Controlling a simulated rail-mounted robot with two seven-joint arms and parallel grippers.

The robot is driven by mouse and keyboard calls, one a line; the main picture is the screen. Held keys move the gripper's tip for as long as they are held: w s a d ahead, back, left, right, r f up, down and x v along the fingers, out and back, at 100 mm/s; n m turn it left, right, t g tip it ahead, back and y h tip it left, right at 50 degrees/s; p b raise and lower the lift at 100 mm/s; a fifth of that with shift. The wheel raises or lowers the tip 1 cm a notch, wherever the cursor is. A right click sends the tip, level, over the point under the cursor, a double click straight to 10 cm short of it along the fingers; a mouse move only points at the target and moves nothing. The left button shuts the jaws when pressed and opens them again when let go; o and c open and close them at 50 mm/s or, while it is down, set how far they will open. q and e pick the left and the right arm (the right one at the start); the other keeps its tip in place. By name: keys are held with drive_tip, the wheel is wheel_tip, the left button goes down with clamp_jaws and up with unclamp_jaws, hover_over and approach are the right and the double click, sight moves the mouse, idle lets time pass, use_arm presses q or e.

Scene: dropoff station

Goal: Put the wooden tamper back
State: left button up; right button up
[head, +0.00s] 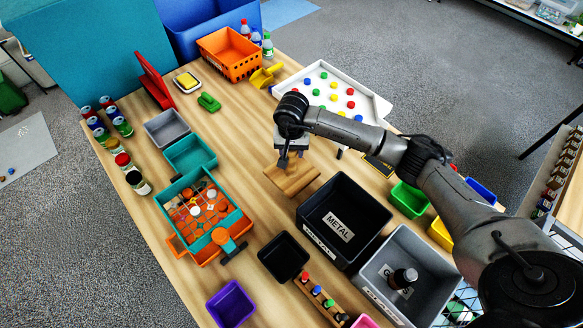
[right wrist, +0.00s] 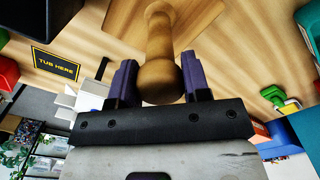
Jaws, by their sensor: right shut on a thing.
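My right gripper (head: 284,160) points down over the middle of the table in the head view. In the right wrist view its two purple fingers (right wrist: 160,84) are on either side of the rounded handle of the wooden tamper (right wrist: 160,62), and it is shut on it. In the head view a wooden piece (head: 292,178) shows just below the gripper; the arm partly hides it, and I cannot tell tamper from base there. In the wrist view the tamper's far end is over or on a pale wooden surface; contact is unclear. My left gripper is out of view.
A black bin labelled METAL (head: 328,192) stands just right of and in front of the gripper. A white tray with coloured dots (head: 312,72) lies behind it. An orange-and-teal box (head: 192,244) is at left. Bare table lies left of the gripper.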

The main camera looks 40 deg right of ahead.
sight(291, 162)
drive_tip(key=shift+f, duration=1.5)
wheel_tip(291, 162, down, 3)
drive_tip(key=shift+r+p, duration=0.1)
drive_tip(key=shift+p, duration=0.2)
drive_tip(key=shift+f, duration=0.2)
drive_tip(key=shift+f, duration=0.15)
drive_tip(key=o, duration=1.2)
